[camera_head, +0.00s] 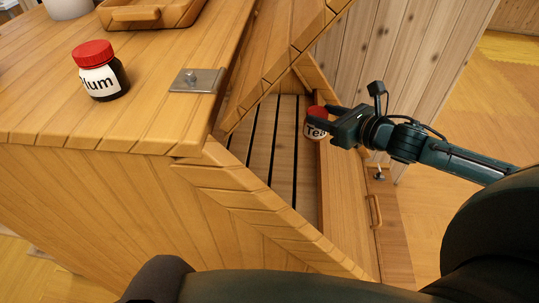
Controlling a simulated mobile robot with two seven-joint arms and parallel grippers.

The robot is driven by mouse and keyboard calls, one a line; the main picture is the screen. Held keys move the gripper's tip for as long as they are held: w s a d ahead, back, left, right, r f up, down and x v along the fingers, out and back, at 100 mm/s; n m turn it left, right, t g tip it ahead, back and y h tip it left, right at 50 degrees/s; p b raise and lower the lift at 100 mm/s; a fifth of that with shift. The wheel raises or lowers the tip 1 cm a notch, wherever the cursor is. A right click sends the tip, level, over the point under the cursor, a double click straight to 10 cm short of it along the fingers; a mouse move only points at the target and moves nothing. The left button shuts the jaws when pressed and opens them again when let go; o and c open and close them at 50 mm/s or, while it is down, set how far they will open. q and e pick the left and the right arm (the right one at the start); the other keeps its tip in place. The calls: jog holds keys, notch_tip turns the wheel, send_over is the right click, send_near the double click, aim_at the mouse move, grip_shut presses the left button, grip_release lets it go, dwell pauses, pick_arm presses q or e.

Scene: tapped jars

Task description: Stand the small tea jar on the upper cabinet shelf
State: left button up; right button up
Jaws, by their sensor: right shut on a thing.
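The small tea jar (314,130), with a red lid and a white label reading "Tea", is in the fingers of my right gripper (322,124). The right gripper comes in from the right and is shut on the jar. The jar is over the right side of a slatted shelf (276,150) inside the open wooden cabinet (262,222). I cannot tell whether the jar touches the slats. My left gripper is not in view.
A jar labelled "Plum" (101,75) with a red lid stands on the wooden counter (160,110), left of a metal plate (197,80). A wooden tray (150,14) and a white container (68,8) are at the back. Cabinet frame edges surround the opening closely.

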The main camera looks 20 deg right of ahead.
jog(key=shift+s+a+f+b, duration=0.45)
jog(key=shift+a+f, duration=0.8)
jog(key=shift+f, duration=1.7)
jog(key=shift+s+a+f+b, duration=0.3)
jog(key=shift+s+a+f, duration=0.7)
jog(key=shift+f, duration=1.9)
jog(key=shift+s+a+f+b, duration=0.3)
jog(key=shift+a+f, duration=1.2)
jog(key=shift+f, duration=1.45)
jog(key=shift+f, duration=0.15)
jog(key=o, duration=1.2)
jog(key=shift+c, duration=0.2)
jog(key=v, duration=1.2)
